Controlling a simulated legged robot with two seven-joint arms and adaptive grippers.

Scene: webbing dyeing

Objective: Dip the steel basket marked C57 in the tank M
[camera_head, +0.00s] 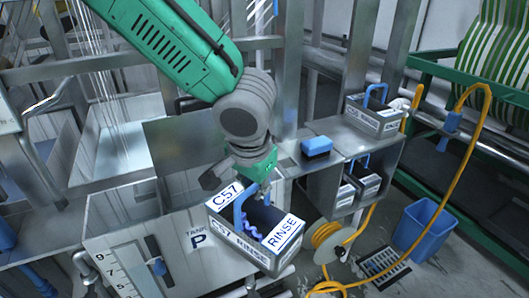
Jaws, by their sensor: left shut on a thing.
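The steel basket marked C57 (236,244) hangs in the lower middle of the head view, with C57 and RINSE labels and a blue handle. Dark and purple contents show inside it. My left gripper (252,187) is shut on the basket's blue handle, directly above the basket. The basket is in front of the tank marked P (177,262) and partly covers its right side. I cannot read a tank M label anywhere. My right gripper is not in view.
A steel shelf (377,146) at right bears a similar basket (375,117) and a blue block (317,147), with more baskets below. A yellow hose (470,132), hose reel (328,243) and blue bucket (421,228) stand at right. Steel posts and rails cross the back.

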